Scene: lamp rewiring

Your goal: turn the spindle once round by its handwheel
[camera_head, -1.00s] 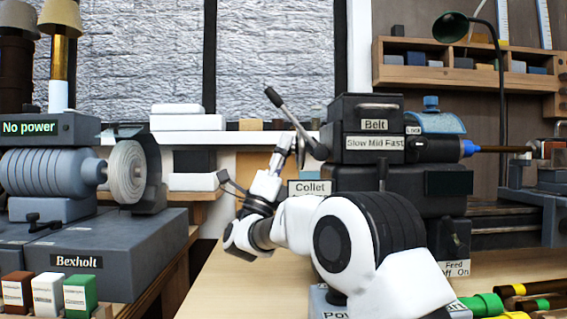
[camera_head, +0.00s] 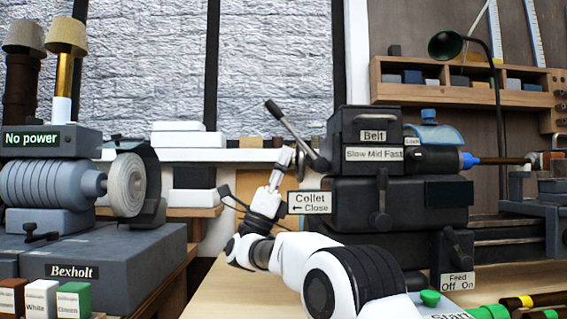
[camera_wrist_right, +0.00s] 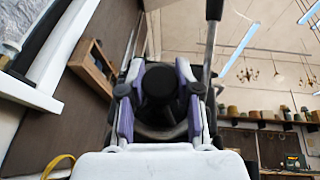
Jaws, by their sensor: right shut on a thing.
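The dark lathe headstock (camera_head: 365,125) stands right of centre in the head view, with Belt and Slow Mid Fast labels. My right gripper (camera_head: 286,157) reaches up at its left end. In the right wrist view my gripper's purple-padded fingers (camera_wrist_right: 158,100) close around a dark round part (camera_wrist_right: 160,82), which I take for the spindle's handwheel. The handwheel's rim is hard to make out in the head view. A long lever (camera_head: 288,125) with a dark knob slants up left just beside the gripper. My left gripper is not in view.
The Collet Close sign (camera_head: 310,203) and the Feed Off On sign (camera_head: 460,281) are on the lathe. A grey Bexholt machine (camera_head: 130,255) stands at the left. A lamp with a green shade (camera_head: 445,45) stands behind. Bench top (camera_head: 215,295) is bare below my arm.

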